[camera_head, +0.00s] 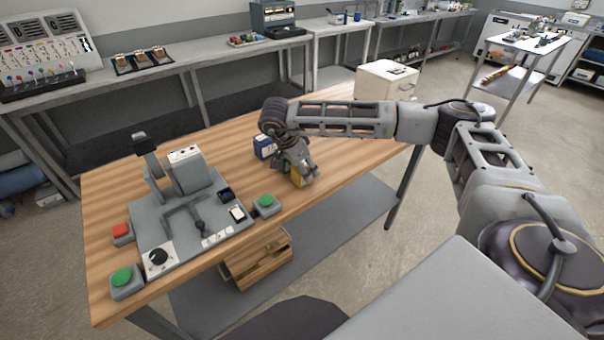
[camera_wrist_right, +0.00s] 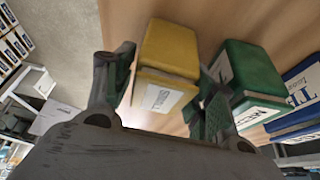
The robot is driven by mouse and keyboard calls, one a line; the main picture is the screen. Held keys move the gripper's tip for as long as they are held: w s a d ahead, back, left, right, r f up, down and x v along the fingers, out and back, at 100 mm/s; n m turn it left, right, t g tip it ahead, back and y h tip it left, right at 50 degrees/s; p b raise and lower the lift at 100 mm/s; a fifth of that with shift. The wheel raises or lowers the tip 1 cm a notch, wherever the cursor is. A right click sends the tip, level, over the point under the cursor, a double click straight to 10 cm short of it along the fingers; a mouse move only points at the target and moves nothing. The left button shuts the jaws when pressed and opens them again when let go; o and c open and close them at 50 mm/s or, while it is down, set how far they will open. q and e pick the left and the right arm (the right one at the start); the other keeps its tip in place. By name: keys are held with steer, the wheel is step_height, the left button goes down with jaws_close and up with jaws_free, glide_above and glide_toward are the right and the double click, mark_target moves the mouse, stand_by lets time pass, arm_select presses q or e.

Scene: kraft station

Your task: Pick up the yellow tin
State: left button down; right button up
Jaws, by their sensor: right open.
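The yellow tin (camera_wrist_right: 170,50) with a white label stands on the wooden table between the two fingers of my right gripper (camera_head: 303,174) in the right wrist view. A gap shows between the tin and the left finger; the right finger lies close to its right side, and I cannot tell whether it touches. The fingers are spread. In the head view only a yellow strip of the tin (camera_head: 296,181) shows under the gripper. My left gripper is not in view.
A green tin (camera_wrist_right: 252,72) stands just right of the right finger, and a blue tin (camera_wrist_right: 301,92) stands beyond it. A grey control panel (camera_head: 160,215) occupies the table's left part. A white box (camera_head: 386,82) stands at the far right end.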

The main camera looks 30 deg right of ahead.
steer(key=shift+x, duration=0.85)
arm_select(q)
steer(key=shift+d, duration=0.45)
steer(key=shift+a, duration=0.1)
arm_select(e)
steer(key=c, duration=0.9)
steer(key=shift+r, duration=0.2)
step_height(320, 180, up, 9)
steer(key=shift+f, duration=0.1)
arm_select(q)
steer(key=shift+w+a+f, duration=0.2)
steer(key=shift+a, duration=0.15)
arm_select(e)
steer(key=shift+r, duration=0.45)
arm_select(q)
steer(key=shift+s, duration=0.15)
